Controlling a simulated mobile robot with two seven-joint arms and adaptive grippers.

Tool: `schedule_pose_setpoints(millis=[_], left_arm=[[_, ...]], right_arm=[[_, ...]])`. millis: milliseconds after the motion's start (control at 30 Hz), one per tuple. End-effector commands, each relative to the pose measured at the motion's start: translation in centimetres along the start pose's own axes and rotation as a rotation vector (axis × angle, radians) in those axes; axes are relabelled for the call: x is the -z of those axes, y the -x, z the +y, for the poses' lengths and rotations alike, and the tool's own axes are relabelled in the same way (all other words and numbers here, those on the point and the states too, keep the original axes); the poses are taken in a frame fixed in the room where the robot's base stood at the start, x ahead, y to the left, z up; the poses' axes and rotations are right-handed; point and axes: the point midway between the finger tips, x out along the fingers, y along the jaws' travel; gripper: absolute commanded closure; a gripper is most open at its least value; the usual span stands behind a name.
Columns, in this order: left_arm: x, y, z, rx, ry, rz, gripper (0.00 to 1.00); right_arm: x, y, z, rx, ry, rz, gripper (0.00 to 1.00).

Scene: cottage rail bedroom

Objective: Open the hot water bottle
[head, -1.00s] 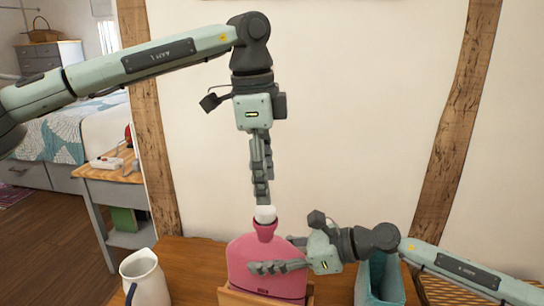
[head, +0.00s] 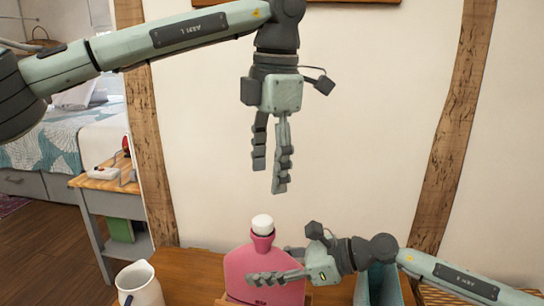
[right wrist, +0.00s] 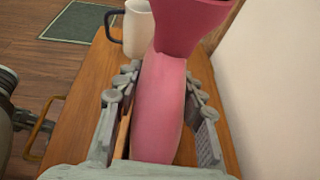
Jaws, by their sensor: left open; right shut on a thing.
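The pink hot water bottle (head: 262,266) stands upright at the front of the wooden table in the head view. Its white cap (head: 262,225) sits on top of the neck. My right gripper (head: 268,278) is shut on the bottle's body from the right. In the right wrist view the pink body (right wrist: 163,105) lies between its fingers. My left gripper (head: 269,180) is open and empty, fingers pointing down, above the cap and apart from it. The bottle's lower part is cut off by the frame's bottom edge in the head view.
A white jug (head: 140,285) stands left of the bottle; it also shows in the right wrist view (right wrist: 136,28). A teal container (head: 377,285) is on the right, behind my right arm. The wall is close behind the table (head: 200,264).

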Motion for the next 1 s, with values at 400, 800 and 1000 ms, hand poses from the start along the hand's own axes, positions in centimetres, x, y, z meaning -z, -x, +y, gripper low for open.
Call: schedule_pose_setpoints(millis=[400,800,1000], left_arm=[[-0.2,1.6,-0.4,-0.014,-0.893,0.057,0.43],[0.0,-0.6,-0.4,-0.008,-1.046,0.068,0.43],[0.2,-4.5,-0.2,-0.007,-1.044,0.068,0.43]], right_arm=[[0.1,0.0,0.0,0.0,-0.001,0.001,1.0],[0.1,0.0,0.0,-0.001,-0.001,0.001,1.0],[0.1,0.0,0.0,-0.001,-0.001,0.001,1.0]])
